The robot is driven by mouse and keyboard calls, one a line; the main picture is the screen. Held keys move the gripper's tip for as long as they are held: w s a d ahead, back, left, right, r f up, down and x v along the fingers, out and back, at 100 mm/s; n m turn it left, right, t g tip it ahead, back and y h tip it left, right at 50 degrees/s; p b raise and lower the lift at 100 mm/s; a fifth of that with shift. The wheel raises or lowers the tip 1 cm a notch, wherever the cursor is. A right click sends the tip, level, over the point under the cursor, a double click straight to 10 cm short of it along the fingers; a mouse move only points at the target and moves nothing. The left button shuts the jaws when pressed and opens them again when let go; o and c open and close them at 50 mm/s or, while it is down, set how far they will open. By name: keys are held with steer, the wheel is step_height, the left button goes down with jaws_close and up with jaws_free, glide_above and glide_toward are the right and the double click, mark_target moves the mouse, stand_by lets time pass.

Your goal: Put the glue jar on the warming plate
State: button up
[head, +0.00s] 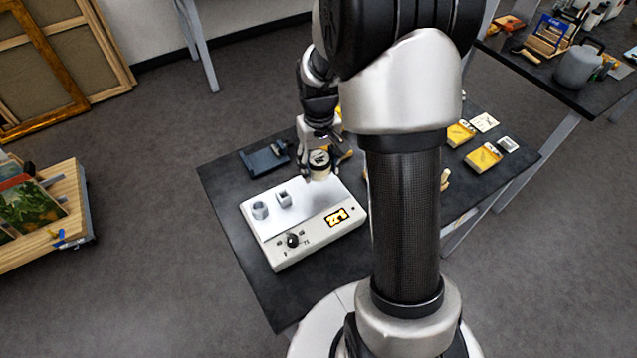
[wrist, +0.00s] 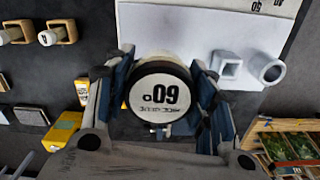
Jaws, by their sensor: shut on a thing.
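My gripper (head: 319,172) is shut on a small jar (head: 319,160) with a pale label and dark lid edge. In the wrist view the jar's round lid (wrist: 160,95) sits between the two fingers, white with a black rim and "60°" upside down on it. The white warming plate (head: 285,232) lies on the dark table, with a knob and a lit display on its front. The jar is at the plate's far right edge in the head view; whether it touches the plate I cannot tell. The plate also shows behind the jar in the wrist view (wrist: 170,30).
A small round pot (head: 260,210) and a square one (head: 284,198) stand on the plate's left part. A dark blue tray (head: 264,158) lies behind the plate. Yellow boxes (head: 483,157) lie at the table's right. My arm column hides the table's middle.

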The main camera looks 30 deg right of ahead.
mark_target(319, 188)
step_height(319, 188, down, 6)
steer(key=shift+f+b, duration=0.1)
steer(key=shift+b, duration=0.65)
steer(key=o, duration=1.2)
